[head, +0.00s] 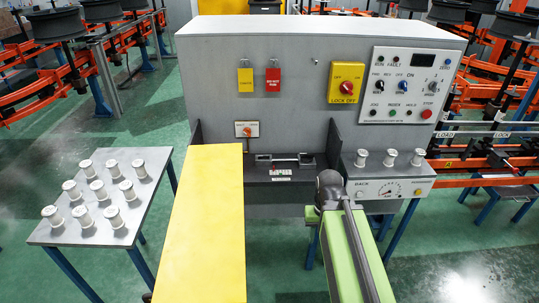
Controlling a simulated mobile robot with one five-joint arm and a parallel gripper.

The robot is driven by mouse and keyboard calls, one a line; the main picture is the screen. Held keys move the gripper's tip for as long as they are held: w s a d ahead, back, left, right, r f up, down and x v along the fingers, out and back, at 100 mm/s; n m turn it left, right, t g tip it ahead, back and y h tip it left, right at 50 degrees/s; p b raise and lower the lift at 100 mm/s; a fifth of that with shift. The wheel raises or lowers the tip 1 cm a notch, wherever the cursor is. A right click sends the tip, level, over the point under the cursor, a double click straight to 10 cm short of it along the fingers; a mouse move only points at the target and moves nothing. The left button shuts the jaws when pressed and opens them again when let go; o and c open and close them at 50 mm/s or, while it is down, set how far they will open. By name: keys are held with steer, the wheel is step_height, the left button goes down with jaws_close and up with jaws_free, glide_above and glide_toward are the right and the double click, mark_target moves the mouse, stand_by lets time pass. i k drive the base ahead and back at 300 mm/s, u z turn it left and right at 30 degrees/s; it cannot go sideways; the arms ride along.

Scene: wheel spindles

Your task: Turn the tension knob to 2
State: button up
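The control panel (411,86) is on the upper right front of the grey machine (260,60). It carries several small dark knobs, a dark display (422,60) and coloured buttons. One dark knob (432,87) sits at its right; its label and setting are too small to read. A lower white box (345,191) has a round scale (388,191), and I cannot tell whether that is a gauge or a knob. I cannot tell which knob is the tension knob. My gripper's fingers do not show.
White spools stand on the left table (60,233) and the right shelf (350,166). A yellow slab (207,225) extends toward me. A dark round-ended part (330,187) stands by a green beam (347,262). A yellow lockout switch (346,82) is near the panel. Open floor lies right.

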mark_target(305, 157)
steer(key=i, duration=1)
steer(key=u, duration=0.05)
